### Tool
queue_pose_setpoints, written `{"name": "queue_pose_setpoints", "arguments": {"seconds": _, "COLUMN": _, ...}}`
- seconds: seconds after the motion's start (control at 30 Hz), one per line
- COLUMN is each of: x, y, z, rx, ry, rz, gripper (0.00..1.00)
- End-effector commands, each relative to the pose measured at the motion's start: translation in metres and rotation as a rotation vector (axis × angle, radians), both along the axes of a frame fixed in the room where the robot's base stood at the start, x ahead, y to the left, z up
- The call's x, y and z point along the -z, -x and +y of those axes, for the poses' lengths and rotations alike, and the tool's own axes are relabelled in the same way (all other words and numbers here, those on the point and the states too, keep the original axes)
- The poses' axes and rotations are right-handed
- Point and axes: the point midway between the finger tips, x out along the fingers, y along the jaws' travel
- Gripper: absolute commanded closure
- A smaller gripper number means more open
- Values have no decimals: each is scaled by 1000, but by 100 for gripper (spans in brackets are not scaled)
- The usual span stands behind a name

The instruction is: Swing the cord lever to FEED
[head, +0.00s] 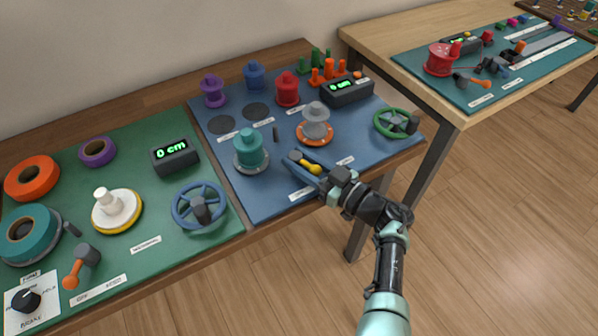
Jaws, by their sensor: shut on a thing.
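A lever with a yellow handle (311,167) and a dark pivot sits near the front of the blue mat (262,190). I take it for the cord lever, but its labels are too small to read. My gripper (322,174) reaches in from the lower right and is shut on the yellow handle's near end. The fingertips are small and partly hidden by the gripper body. White label strips lie near the lever, one to the right (345,161) and one in front (300,195).
A teal spool (250,150) stands left of the lever, and a grey spool on an orange disc (315,125) behind it. A green handwheel (396,123) is at the right. The green mat (150,262) holds a blue handwheel (199,207) and an orange lever (75,270).

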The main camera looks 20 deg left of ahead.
Motion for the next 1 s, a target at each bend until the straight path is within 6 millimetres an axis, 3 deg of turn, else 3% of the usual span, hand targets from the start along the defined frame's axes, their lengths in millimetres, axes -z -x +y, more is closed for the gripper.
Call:
{"name": "queue_pose_setpoints", "arguments": {"seconds": 0.03, "x": 9, "y": -2, "z": -1, "rx": -27, "ry": 1, "rz": -1, "gripper": 100}}
{"name": "queue_pose_setpoints", "arguments": {"seconds": 0.5, "x": 4, "y": -3, "z": 0, "rx": -213, "ry": 0, "rz": 1, "gripper": 100}}
{"name": "queue_pose_setpoints", "arguments": {"seconds": 1.0, "x": 0, "y": -2, "z": 0, "rx": -248, "ry": -2, "rz": 3, "gripper": 100}}
